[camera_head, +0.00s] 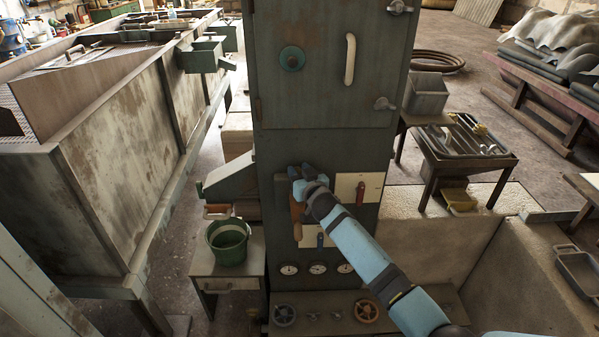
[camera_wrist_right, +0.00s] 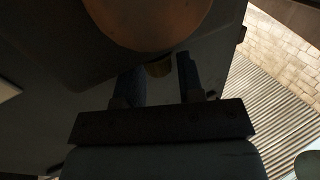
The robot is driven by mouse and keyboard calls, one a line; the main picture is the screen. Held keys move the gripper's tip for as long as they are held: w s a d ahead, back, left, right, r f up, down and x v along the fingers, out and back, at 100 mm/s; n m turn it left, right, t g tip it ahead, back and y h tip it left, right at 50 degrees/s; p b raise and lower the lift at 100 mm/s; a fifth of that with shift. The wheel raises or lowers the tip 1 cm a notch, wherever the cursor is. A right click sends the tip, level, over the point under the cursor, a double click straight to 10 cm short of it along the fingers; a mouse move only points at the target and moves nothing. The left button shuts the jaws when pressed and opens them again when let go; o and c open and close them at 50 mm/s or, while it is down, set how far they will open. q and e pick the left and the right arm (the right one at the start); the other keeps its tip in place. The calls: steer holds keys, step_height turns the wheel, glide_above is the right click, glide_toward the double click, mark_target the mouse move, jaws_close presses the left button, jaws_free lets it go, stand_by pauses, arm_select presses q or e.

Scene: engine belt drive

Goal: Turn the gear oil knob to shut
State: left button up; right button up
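My right gripper (camera_head: 297,172) is at the front of the tall green cabinet (camera_head: 325,150), at the left of a small control panel. In the right wrist view its two fingers (camera_wrist_right: 160,78) stand apart. A small brass-coloured piece (camera_wrist_right: 158,68) shows between them, with a gap beside it. A large rounded brown part (camera_wrist_right: 150,20) fills the top of that view; I cannot tell whether the fingers touch either part. In the head view a brown handle-like part (camera_head: 297,215) hangs just below the gripper. No label reads as gear oil, so I cannot tell which knob it is. My left gripper is not in view.
A cream plate (camera_head: 347,187) sits right of the gripper, partly behind my arm. Gauges (camera_head: 318,268) and handwheels (camera_head: 284,315), (camera_head: 366,311) are lower down. A teal knob (camera_head: 292,57) is on the upper door. A green bucket (camera_head: 228,243) stands on a side table at left.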

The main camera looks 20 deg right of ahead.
steer(key=shift+s, duration=0.3)
steer(key=s+d, duration=0.1)
steer(key=s, duration=1.2)
steer(key=shift+d, duration=0.35)
steer(key=shift+o, duration=0.2)
